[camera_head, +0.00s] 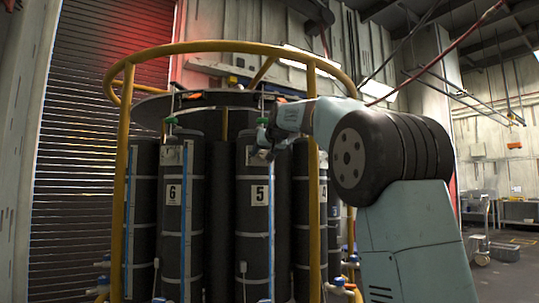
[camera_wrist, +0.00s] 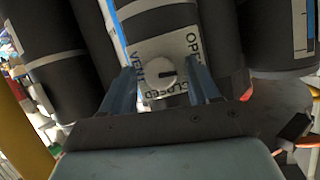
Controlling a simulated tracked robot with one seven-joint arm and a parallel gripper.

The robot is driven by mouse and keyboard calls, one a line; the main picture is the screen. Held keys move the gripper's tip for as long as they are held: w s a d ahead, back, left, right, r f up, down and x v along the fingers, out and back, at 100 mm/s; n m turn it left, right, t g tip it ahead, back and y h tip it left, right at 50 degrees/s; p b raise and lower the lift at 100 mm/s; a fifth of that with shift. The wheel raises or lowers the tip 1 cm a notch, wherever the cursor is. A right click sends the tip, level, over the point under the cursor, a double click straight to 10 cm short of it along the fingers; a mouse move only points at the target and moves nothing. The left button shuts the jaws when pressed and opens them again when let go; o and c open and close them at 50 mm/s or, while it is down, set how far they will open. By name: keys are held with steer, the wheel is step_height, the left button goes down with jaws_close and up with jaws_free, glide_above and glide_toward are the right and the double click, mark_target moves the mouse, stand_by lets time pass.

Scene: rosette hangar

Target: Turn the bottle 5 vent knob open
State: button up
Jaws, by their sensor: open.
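Bottle 5 (camera_head: 254,220) is a tall dark cylinder with a white "5" label and a blue stripe. My gripper (camera_head: 264,146) is at its top in the head view, which hides the knob there. In the wrist view, the vent knob (camera_wrist: 158,80) is a round white dial on a pale plate (camera_wrist: 150,48) marked VENT, OPEN and CLOSED. Its dark pointer mark points right in the picture, between OPEN and CLOSED. My open gripper (camera_wrist: 161,70) has one blue finger on each side of the knob. I cannot tell whether either finger touches it.
Bottle 6 (camera_head: 172,230) stands left of bottle 5, with other dark bottles around the rack. A yellow rail (camera_head: 235,46) rings the top, with yellow posts (camera_head: 314,200) in front. A shutter (camera_head: 90,130) is behind at left. Open floor (camera_head: 505,270) lies at right.

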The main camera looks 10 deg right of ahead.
steer(key=v, duration=1.3)
steer(key=shift+s+r, duration=0.15)
steer(key=shift+s, duration=0.15)
steer(key=s+f+g, duration=0.4)
steer(key=s+f, duration=1.4)
steer(key=f, duration=0.4)
steer(key=s+f+g+h, duration=0.1)
steer(key=s+f+g, duration=0.3)
steer(key=s+f, duration=1.4)
step_height(320, 180, down, 4)
steer(key=shift+s+d+f, duration=0.25)
steer(key=shift+s+d, duration=0.05)
steer(key=shift+d, duration=0.1)
steer(key=shift+c, duration=0.3)
